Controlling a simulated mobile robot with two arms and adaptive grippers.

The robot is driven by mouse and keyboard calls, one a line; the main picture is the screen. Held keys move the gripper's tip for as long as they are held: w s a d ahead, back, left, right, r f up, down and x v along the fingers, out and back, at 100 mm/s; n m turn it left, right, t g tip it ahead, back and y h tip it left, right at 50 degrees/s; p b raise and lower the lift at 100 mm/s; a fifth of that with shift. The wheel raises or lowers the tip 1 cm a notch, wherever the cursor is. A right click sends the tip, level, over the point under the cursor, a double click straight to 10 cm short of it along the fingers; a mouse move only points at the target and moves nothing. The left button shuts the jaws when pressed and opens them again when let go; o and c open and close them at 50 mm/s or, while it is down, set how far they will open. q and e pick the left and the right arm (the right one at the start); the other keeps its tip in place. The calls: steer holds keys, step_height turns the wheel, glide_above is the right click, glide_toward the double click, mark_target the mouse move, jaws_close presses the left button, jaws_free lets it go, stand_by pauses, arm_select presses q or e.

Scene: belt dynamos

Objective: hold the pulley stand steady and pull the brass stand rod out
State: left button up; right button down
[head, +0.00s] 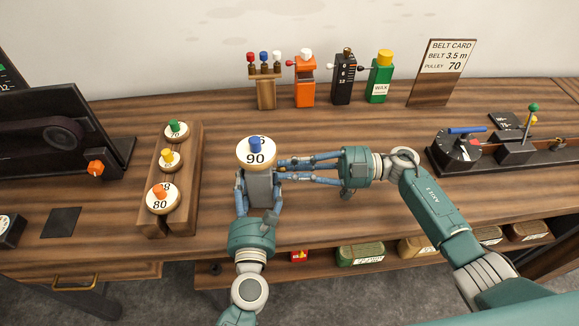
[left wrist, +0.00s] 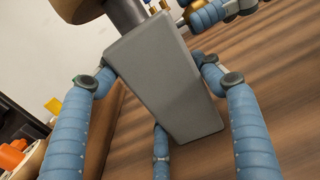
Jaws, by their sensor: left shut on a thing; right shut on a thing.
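The pulley stand (head: 259,188) is a grey block, upright on the bench, under a white and wooden pulley marked 90 (head: 255,158) with a blue knob. My left gripper (head: 259,194) is shut around the grey block from the near side. In the left wrist view, the block (left wrist: 160,75) sits between its blue fingers. My right gripper (head: 285,171) comes in from the right, its fingertips close beside the stand just below the pulley. A brass-coloured bit, seemingly the stand rod (left wrist: 243,8), shows at those fingers in the left wrist view; most of it is hidden.
A wooden rack (head: 190,205) with several knobbed pulleys stands to the left. Several coloured holders stand at the back, beside the belt card (head: 442,72). A black device with a dial (head: 460,147) stands at the right. Bench space in front of the holders is clear.

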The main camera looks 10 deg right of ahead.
steer(key=shift+r, duration=0.15)
arm_select(q)
steer(key=shift+a+f, duration=0.1)
arm_select(e)
steer(key=shift+d+r, duration=0.1)
steer(key=shift+d, duration=1.15)
steer(key=c, duration=1.7)
jaws_free()
steer(key=shift+s, duration=0.1)
steer(key=d, duration=1.1)
steer(key=shift+s+d, duration=0.4)
